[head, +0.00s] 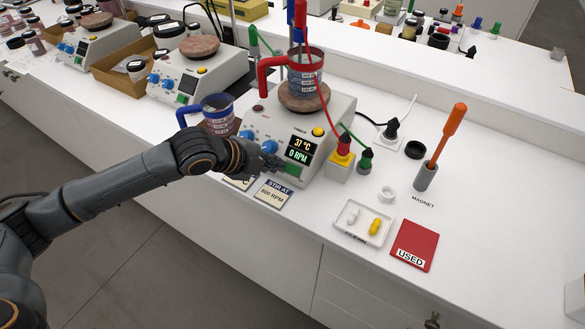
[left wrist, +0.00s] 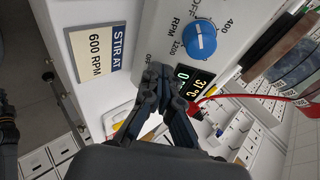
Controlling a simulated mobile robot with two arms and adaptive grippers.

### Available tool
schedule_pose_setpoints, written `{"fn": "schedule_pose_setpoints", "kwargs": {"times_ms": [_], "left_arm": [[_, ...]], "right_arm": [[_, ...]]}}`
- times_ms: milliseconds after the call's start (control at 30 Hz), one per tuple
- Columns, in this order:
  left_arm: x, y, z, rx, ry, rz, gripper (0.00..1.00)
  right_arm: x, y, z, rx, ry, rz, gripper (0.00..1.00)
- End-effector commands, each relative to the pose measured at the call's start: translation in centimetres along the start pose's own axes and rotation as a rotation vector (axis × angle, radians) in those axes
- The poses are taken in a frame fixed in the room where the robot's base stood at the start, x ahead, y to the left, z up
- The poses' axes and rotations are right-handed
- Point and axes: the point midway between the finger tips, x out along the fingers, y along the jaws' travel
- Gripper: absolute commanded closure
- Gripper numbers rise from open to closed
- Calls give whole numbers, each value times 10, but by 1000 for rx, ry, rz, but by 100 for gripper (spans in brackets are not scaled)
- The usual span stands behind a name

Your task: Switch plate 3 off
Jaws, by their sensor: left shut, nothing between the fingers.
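The nearest hot plate stirrer (head: 331,131) has a display (head: 298,149) reading 37 °C and 0 RPM, blue knobs and a green switch (head: 292,170) on its front. I cannot tell whether it is plate 3. My left gripper (head: 274,167) is shut and empty, its fingertips at the front panel just left of the green switch. In the left wrist view the shut fingers (left wrist: 162,78) are close to the panel, beside the display (left wrist: 194,82) and below the RPM knob (left wrist: 200,40). They hide the switch there. I cannot tell whether they touch it. My right gripper is out of view.
A red-handled beaker (head: 305,77) with probes in it stands on the plate. A blue-handled beaker (head: 217,115) stands left of it. A stir card (head: 273,193) lies in front. A tray (head: 377,236) and a red mat (head: 414,246) lie to the right. Another stirrer (head: 215,77) stands behind left.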

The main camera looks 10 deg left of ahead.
Motion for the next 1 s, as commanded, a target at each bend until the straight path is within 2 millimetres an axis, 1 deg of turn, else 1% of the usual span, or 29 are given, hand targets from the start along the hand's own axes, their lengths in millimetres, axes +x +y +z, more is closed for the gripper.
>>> {"fn": "schedule_pose_setpoints", "kwargs": {"times_ms": [167, 333, 700, 767, 900, 1000], "left_arm": [[5, 0, 0, 0, 1, -1, 100], [2, -1, 0, 1, 0, 0, 100], [-32, -3, -8, 1, 0, 1, 100], [-34, -2, -9, 1, 0, 1, 100], [-38, 0, -8, 1, -1, 0, 100], [-48, 0, -8, 2, -2, -1, 100]], "right_arm": [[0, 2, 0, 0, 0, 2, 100], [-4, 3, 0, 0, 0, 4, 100], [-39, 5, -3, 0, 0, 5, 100], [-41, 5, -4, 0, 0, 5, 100], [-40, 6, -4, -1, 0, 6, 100], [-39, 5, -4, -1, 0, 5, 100]]}}
